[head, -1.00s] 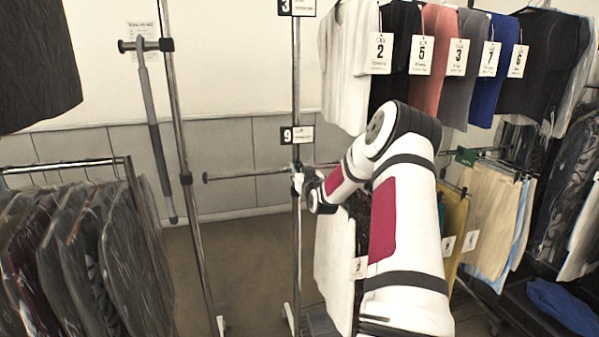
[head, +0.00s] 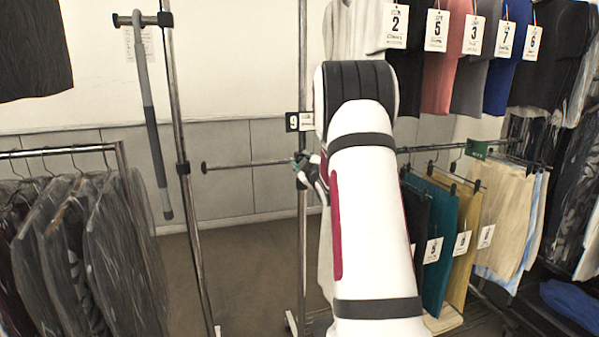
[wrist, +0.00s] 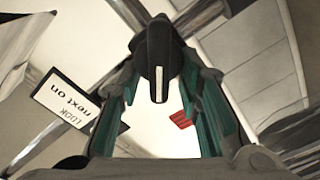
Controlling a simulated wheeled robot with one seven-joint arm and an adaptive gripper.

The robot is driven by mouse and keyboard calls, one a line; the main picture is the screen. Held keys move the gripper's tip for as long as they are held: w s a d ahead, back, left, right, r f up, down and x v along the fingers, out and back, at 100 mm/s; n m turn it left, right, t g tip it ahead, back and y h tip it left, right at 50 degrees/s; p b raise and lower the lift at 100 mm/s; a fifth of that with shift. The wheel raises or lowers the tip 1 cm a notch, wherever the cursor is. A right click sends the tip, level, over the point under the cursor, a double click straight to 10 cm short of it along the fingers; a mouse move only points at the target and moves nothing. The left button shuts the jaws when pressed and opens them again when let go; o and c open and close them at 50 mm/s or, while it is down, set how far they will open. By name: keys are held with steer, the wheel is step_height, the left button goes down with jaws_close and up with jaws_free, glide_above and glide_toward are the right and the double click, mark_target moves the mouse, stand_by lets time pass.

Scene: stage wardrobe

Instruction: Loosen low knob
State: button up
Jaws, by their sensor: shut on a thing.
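The low knob (wrist: 158,48) is dark with a pale stripe along it and sits between my fingers in the wrist view. My gripper (wrist: 158,88) is shut on it, one teal-lined finger on each side. In the head view my gripper (head: 303,166) is at the upright post (head: 302,220), where the low horizontal rail (head: 250,164) crosses it. My arm and gripper hide the knob in that view. Whether the knob has turned cannot be told.
A "9" tag (head: 292,122) hangs on the post above my gripper. Dark garments (head: 120,255) hang at left; numbered trousers (head: 437,235) hang close right of my arm. A "next on" label (wrist: 65,105) is beside my fingers. Open floor (head: 250,265) lies between the posts.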

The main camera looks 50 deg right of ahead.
steer(key=n+b, duration=0.2)
steer(key=b, duration=0.1)
steer(key=f+n+b, duration=0.1)
steer(key=n+b, duration=0.2)
steer(key=b, duration=0.1)
steer(key=shift+w+a, duration=0.1)
steer(key=n+b, duration=0.2)
steer(key=b, duration=0.1)
steer(key=shift+b, duration=0.35)
steer(key=shift+r+n, duration=0.1)
steer(key=shift+n, duration=0.3)
steer(key=o, duration=1.1)
steer(key=shift+o, duration=0.2)
steer(key=v, duration=1.2)
